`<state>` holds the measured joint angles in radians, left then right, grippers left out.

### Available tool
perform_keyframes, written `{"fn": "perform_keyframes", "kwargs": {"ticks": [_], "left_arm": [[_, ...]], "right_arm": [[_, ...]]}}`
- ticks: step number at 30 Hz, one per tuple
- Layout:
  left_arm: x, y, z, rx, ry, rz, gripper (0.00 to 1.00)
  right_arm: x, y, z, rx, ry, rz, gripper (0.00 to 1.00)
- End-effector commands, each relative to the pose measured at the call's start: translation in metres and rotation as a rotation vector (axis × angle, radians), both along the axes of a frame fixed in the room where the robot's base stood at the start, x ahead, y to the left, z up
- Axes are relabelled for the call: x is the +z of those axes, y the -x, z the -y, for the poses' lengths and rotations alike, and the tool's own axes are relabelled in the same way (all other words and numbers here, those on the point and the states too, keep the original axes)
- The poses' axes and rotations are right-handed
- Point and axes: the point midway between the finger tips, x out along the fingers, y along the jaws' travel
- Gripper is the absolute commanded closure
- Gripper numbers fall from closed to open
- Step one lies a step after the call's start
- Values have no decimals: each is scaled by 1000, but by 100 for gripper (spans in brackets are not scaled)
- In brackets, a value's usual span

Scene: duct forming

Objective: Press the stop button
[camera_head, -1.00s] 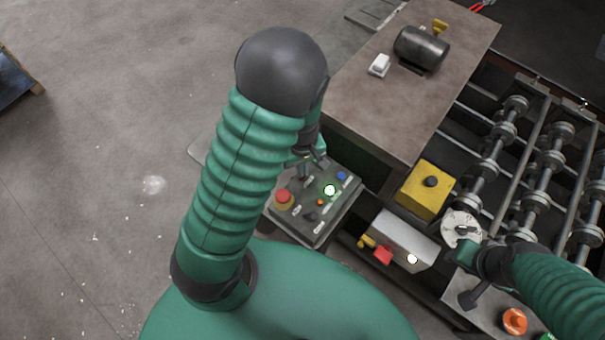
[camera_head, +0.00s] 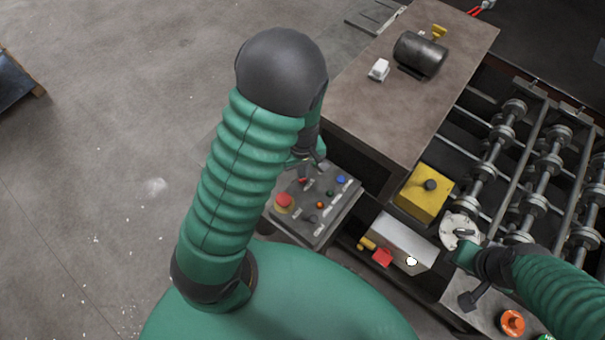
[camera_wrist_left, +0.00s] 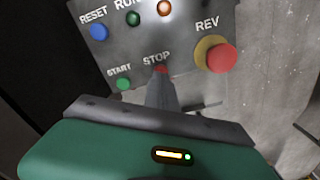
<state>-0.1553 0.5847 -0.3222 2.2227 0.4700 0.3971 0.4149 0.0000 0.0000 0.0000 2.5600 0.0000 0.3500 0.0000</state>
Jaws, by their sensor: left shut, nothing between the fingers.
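The grey control panel (camera_head: 335,208) sits right of my left arm in the head view. The small red stop button (camera_wrist_left: 161,69) lies by the STOP label in the left wrist view, partly hidden by my fingers. My left gripper (camera_wrist_left: 160,79) is shut and empty, with its tips at the button; they appear to touch it, but the depth of the press cannot be told. In the head view this gripper (camera_head: 306,175) is partly hidden behind its arm. My right gripper (camera_head: 467,255) is near a round pale plate; its jaws are unclear.
The panel also has a green start button (camera_wrist_left: 124,84), a blue reset button (camera_wrist_left: 98,32), a dark green run light (camera_wrist_left: 134,18), a lit orange light (camera_wrist_left: 164,8) and a large red knob (camera_wrist_left: 221,57). A brown table (camera_head: 400,120) and rollers (camera_head: 550,165) lie beyond.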

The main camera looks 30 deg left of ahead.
Motion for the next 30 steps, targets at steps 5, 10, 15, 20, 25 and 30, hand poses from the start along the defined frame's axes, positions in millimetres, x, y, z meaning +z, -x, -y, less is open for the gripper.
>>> {"fn": "perform_keyframes", "kwargs": {"ticks": [5,10,15,20,25,30], "left_arm": [[23,0,0,0,0,0,100],[39,0,0,0,0,0,100],[51,0,0,0,0,0,100],[48,0,0,0,0,0,100],[48,0,0,0,0,0,100],[48,0,0,0,0,0,100]], "right_arm": [[23,0,0,0,0,0,64],[39,0,0,0,0,0,64],[50,0,0,0,0,0,64],[48,0,0,0,0,0,64],[48,0,0,0,0,0,64],[48,0,0,0,0,0,64]]}}
